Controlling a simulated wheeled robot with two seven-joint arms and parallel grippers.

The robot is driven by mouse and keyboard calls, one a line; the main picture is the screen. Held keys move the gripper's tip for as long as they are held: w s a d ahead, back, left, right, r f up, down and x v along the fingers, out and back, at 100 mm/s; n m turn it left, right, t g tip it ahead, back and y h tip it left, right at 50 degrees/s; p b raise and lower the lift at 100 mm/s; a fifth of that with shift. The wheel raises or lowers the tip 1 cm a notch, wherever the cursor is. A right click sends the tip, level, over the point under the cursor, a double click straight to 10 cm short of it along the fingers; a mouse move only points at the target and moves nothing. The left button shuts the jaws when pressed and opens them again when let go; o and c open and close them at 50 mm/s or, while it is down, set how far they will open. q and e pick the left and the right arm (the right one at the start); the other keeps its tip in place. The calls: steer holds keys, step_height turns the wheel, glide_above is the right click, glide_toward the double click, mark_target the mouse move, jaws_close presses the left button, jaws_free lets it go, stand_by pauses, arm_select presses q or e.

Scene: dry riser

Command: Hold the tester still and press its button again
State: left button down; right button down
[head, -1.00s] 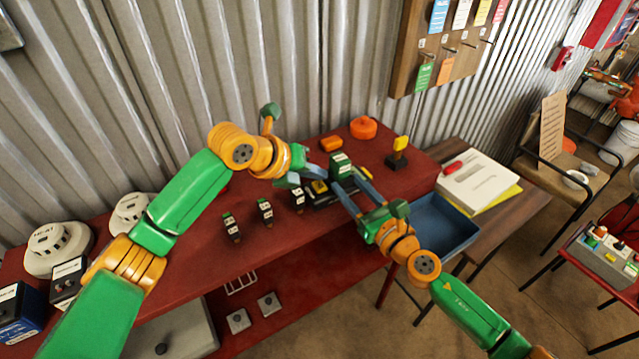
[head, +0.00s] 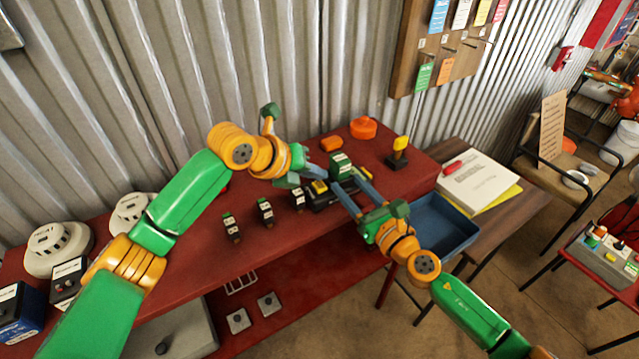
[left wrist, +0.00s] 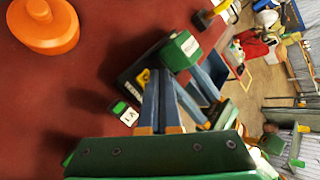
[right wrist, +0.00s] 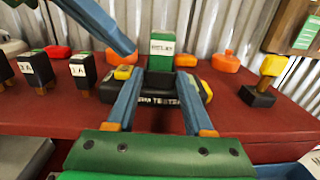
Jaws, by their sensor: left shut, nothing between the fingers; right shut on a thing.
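The tester (right wrist: 155,98) is a black box lying on the red bench, with a yellow button (right wrist: 123,72) on top. A green-topped block labelled RELAY (right wrist: 161,45) stands upright on it; it also shows in the head view (head: 341,163). My left gripper (head: 313,180) is shut and empty. In the right wrist view its tip hangs close above the yellow button, with a small gap seeming to show. My fingers partly hide the tester.
Several small black relays (head: 265,211) stand left of the tester. An orange round thing (head: 363,128) and a yellow-topped black stand (head: 398,152) are behind and to the right. A blue tray (head: 448,222) is at the bench's right end. The corrugated wall closes off the back.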

mark_target(316, 188)
arm_select(q)
steer(key=shift+f, duration=0.15)
steer(key=shift+f, duration=0.3)
stand_by(0.3)
steer(key=shift+f, duration=0.55)
stand_by(0.6)
steer(key=shift+r, duration=0.95)
steer(key=shift+r, duration=0.15)
steer(key=shift+r, duration=2.4)
